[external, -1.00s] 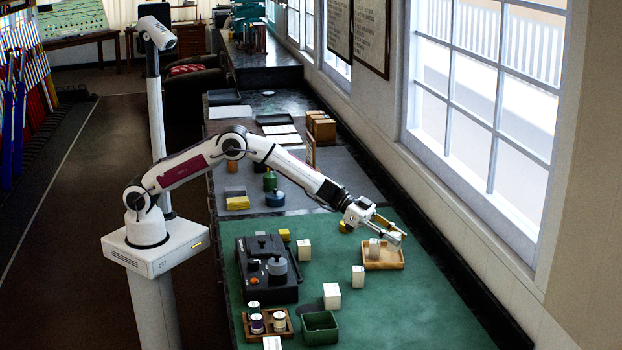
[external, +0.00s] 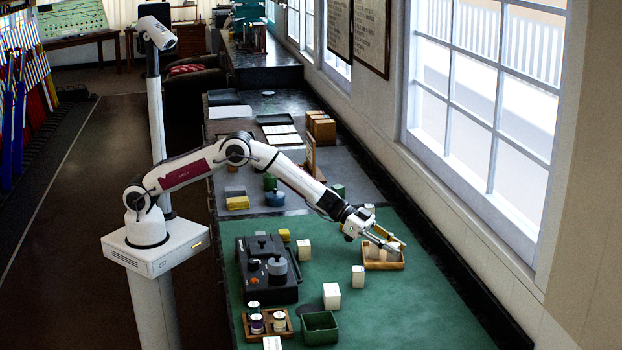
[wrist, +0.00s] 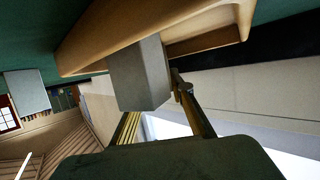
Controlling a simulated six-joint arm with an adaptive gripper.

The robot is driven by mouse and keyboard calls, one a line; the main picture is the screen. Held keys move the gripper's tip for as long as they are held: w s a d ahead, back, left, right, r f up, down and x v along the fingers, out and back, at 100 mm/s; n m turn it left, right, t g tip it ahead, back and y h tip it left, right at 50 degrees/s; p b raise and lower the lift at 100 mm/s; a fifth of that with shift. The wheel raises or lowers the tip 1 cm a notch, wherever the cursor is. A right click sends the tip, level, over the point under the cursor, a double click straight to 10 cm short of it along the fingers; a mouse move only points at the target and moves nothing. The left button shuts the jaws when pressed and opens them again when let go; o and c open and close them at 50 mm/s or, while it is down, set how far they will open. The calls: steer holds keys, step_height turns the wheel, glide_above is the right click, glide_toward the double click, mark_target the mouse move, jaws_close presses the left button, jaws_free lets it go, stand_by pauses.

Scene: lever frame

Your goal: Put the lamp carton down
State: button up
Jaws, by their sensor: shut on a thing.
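My gripper (external: 388,245) is shut on a pale grey carton, which I take to be the lamp carton (external: 373,253). It is at the wooden tray (external: 385,266) on the green mat, near the window side. In the wrist view the carton (wrist: 139,75) is a plain grey block close against the tray's wooden wall (wrist: 110,35). The dark gripper parts (wrist: 190,105) show beside and below it. I cannot tell whether the carton touches the tray floor. Fingers partly cover the tray in the external view.
A small white carton (external: 358,276) and a larger white one (external: 332,296) stand in front of the tray. A black machine (external: 268,270), a green bin (external: 320,328) and a jar tray (external: 268,325) are to the left. The mat's right front is clear.

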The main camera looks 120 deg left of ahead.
steer(key=shift+f, duration=0.2)
steer(key=o, duration=0.9)
steer(key=shift+c, duration=0.2)
steer(key=shift+r, duration=0.25)
steer(key=shift+s+r, duration=0.2)
steer(key=shift+s, duration=0.4)
steer(key=shift+v, duration=5.35)
